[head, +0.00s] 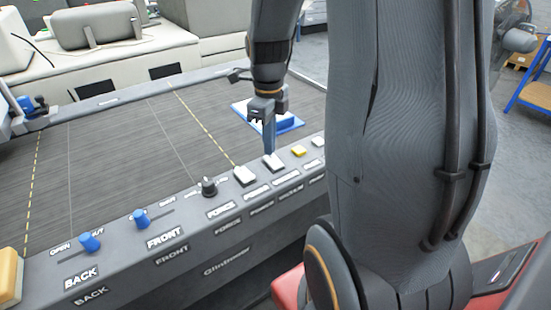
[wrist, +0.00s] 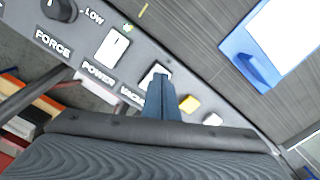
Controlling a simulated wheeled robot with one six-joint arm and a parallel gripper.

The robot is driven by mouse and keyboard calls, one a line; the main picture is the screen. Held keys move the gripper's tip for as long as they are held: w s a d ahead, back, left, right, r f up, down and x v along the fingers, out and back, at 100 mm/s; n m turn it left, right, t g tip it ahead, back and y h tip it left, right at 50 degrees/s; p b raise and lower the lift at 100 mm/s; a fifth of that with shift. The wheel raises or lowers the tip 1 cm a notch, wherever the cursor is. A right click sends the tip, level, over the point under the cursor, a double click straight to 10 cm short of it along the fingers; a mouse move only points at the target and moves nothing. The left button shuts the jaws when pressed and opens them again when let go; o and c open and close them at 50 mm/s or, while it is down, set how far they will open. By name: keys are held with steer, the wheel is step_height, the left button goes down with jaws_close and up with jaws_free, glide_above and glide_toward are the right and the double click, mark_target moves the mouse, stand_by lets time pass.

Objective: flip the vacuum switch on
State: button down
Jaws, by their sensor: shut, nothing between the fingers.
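The vacuum switch (wrist: 149,74) is a white rocker on the grey control panel, with a partly covered label starting "VAC" below it in the wrist view. It also shows in the head view (head: 273,163). My gripper (head: 270,153) is shut and empty, pointing down with its tips at this switch. In the wrist view the blue fingertips (wrist: 160,78) cover part of the rocker. I cannot tell whether they touch it, nor which way the rocker is tilted.
Beside it are the white power rocker (head: 245,175), a yellow button (head: 298,151) and a white button (head: 318,141). A black force knob (head: 209,186) and blue sliders (head: 90,242) lie further left. A blue tray (wrist: 247,68) with a white top rests on the dark bed behind.

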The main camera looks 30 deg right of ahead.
steer(key=shift+f+b, duration=0.4)
steer(key=shift+f, duration=0.45)
stand_by(0.5)
steer(key=shift+r, duration=0.15)
step_height(320, 180, up, 7)
steer(key=p, duration=0.6)
stand_by(0.6)
